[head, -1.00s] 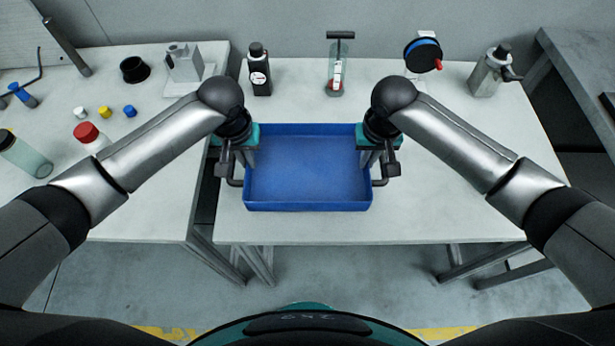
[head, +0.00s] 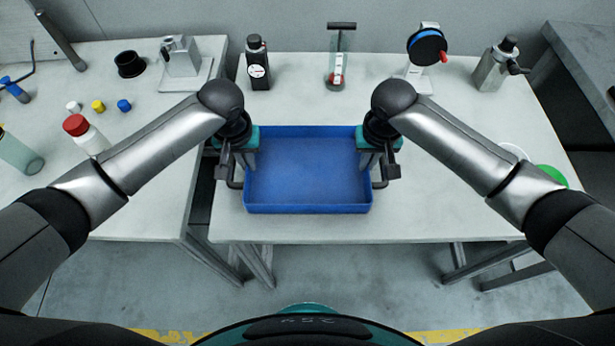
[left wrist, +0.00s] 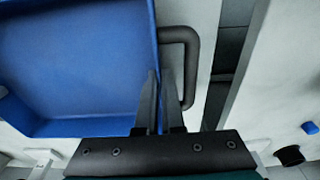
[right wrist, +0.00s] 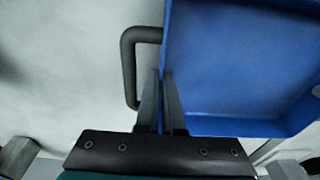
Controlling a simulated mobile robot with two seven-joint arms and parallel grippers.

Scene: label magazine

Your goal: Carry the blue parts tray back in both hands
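The blue parts tray (head: 307,206) is level and empty, over the middle table in the head view. I cannot tell whether its underside touches the table. My left gripper (head: 246,160) is at its left side and my right gripper (head: 369,160) at its right side. In the left wrist view the fingers (left wrist: 160,100) straddle the tray's side wall beside a dark handle (left wrist: 193,65). In the right wrist view the fingers (right wrist: 161,100) straddle the opposite wall beside the other handle (right wrist: 127,65). Both grippers look shut on the walls.
A green disc (head: 551,175) is partly behind my right arm. A gap separates the left table (head: 150,218).

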